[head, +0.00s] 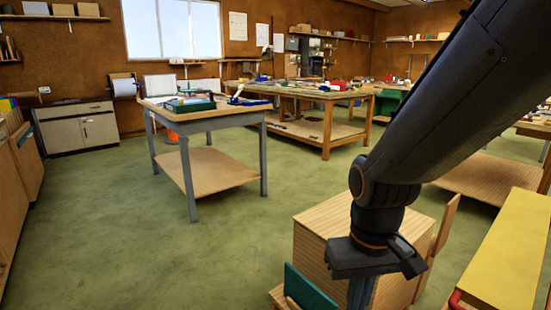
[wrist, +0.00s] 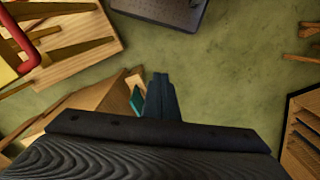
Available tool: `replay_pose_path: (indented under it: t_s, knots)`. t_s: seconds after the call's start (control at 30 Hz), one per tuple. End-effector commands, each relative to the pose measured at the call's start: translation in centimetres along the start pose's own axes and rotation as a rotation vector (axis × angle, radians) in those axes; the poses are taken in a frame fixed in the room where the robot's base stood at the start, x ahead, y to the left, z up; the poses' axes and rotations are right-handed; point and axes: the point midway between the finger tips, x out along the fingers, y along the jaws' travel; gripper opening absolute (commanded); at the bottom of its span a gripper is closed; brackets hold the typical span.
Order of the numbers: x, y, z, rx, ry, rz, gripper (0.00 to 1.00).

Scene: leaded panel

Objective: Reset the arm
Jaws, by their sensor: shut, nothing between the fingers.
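My arm comes down from the upper right of the head view and bends at a dark joint. My gripper (wrist: 160,88) points out over the green floor in the wrist view, its dark fingers together with nothing between them. In the head view part of my gripper (head: 361,292) shows at the bottom edge, and its tips are cut off. It is seen in front of a wooden cabinet (head: 318,240); I cannot tell how far apart they are.
A grey-legged table (head: 188,160) with a green tray (head: 190,103) stands left of centre. A long workbench (head: 327,125) is behind. A yellow-topped surface (head: 510,250) is at right, a teal panel (head: 309,288) at bottom. Open green floor (head: 110,230) lies left.

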Motion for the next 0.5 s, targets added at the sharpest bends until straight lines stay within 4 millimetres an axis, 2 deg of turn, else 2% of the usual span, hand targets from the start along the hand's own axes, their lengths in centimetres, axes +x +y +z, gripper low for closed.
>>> replay_pose_path:
  t_s: [0.03, 0.2, 0.5]
  knots:
    - [-1.3, 0.6, 0.4, 0.018, -0.004, 0.002, 0.00]
    - [-3.3, 2.3, 0.9, 0.069, -0.005, 0.008, 0.00]
    - [-5.4, 4.3, 1.5, 0.126, -0.005, 0.015, 0.00]
